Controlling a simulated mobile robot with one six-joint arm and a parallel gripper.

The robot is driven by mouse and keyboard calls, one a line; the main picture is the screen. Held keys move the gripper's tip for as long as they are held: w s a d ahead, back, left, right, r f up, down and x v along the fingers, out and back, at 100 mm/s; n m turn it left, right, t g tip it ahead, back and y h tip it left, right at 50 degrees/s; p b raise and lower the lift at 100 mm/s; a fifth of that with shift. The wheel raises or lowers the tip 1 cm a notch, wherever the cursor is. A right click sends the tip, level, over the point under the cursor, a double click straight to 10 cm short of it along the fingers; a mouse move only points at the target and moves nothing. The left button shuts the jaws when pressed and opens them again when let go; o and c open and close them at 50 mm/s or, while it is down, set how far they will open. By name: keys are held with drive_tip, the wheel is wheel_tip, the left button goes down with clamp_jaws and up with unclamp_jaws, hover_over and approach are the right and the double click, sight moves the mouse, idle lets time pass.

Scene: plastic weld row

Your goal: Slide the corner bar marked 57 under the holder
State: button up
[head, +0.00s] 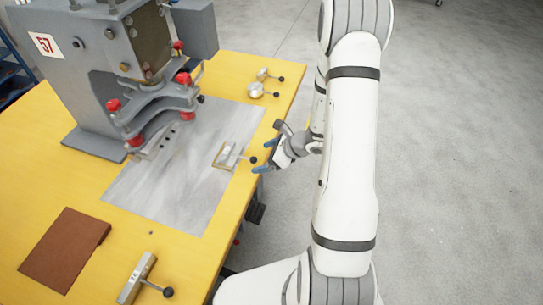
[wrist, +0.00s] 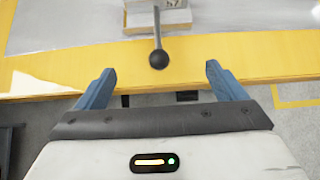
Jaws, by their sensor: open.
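A pale metal corner bar (head: 223,156) lies on the grey metal plate near the table's right edge. Its thin rod ends in a dark ball knob (head: 253,160) that points toward my gripper. In the wrist view the bar (wrist: 142,18) is at the top edge, its marking cut off and not clearly readable. My gripper (head: 268,148) is open and empty at the table edge. In the wrist view the knob (wrist: 158,60) shows between the blue fingertips (wrist: 160,70), apart from both.
Another knobbed bar (head: 138,278) lies at the front of the yellow table. A brown sheet (head: 66,248) lies at the left. The grey plate (head: 170,198) is bare between the bar and the holder.

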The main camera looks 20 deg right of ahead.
sight(238, 155)
drive_tip(key=b+x, duration=0.2)
drive_tip(key=x, duration=0.1)
drive_tip(key=shift+a+f, duration=0.1)
drive_tip(key=shift+f, duration=0.2)
drive_tip(key=shift+b+x, duration=0.95)
drive_tip(key=shift+x, duration=0.05)
drive_tip(key=shift+w+r, duration=0.1)
drive_tip(key=shift+r, duration=0.1)
drive_tip(key=c, duration=1.8)
drive_tip(key=shift+a, duration=0.15)
drive_tip(key=shift+w+a+b, duration=0.35)
drive_tip(key=shift+w+a, duration=0.05)
drive_tip(key=shift+a, duration=0.2)
drive_tip(key=shift+w+a+b, duration=0.3)
drive_tip(key=shift+w+a, duration=0.1)
drive_tip(key=shift+a, duration=0.2)
drive_tip(key=shift+w+a, duration=0.1)
drive_tip(key=shift+w+a+b, duration=0.6)
drive_tip(key=shift+w+a, duration=0.2)
drive_tip(key=shift+a, duration=0.3)
